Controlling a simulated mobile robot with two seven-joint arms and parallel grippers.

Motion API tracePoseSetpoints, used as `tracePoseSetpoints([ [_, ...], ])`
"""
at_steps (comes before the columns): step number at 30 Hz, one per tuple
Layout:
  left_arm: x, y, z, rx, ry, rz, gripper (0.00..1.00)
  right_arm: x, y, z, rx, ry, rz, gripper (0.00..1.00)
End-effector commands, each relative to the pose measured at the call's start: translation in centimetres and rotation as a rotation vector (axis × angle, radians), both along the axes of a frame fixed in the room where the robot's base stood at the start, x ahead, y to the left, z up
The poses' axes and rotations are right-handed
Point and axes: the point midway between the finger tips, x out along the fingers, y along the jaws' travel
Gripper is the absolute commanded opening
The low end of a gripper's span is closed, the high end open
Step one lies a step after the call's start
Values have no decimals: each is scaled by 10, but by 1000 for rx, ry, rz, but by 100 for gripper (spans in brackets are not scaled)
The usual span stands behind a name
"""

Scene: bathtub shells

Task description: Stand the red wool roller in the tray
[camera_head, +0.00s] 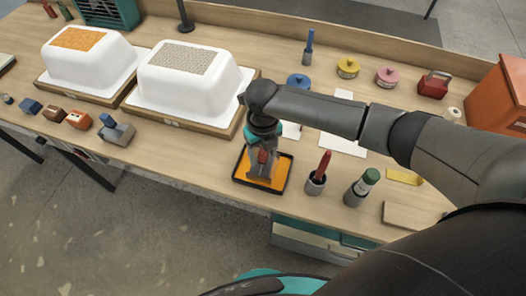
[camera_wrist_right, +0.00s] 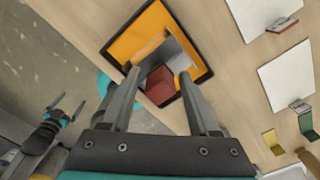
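The tray (camera_head: 238,179), black-rimmed with an orange floor, lies near the table's front edge; it also shows in the wrist view (camera_wrist_right: 127,22). A red block-like piece (camera_wrist_right: 159,86), which looks like the red wool roller, is between my right gripper's fingers over the tray, with a grey surface beyond it. In the head view it is a small red patch (camera_head: 263,156). My right gripper (camera_wrist_right: 158,76) points down at the tray, its fingers spread with a gap showing beside the red piece. Whether the piece touches the tray is hidden. My left gripper (camera_wrist_right: 66,108) is open and empty, off the table's edge.
Right of the tray stand a grey cup (camera_head: 315,184) with a red-handled tool and a green-capped bottle (camera_head: 361,188). Two white tub shells (camera_head: 185,85) stand at the left. Yellow (camera_head: 347,67) and pink (camera_head: 388,76) tins stand farther back.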

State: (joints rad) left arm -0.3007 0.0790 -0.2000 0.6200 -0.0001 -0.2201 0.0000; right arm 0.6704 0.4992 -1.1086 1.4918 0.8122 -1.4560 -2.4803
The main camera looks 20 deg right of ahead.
Motion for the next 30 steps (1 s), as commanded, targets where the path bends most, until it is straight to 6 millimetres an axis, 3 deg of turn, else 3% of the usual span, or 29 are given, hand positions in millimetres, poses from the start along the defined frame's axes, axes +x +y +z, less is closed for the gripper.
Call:
tracePoseSetpoints([
  [11, 1, 0, 3, 0, -1, 0, 100, 1, 0, 7, 1, -2, 0, 67],
  [24, 1, 0, 14, 1, -2, 0, 100, 1, 0, 93, 2, -4, 0, 67],
  [30, 1, 0, 16, 1, -2, 0, 100, 0, 1, 118, 2, -2, 0, 67],
])
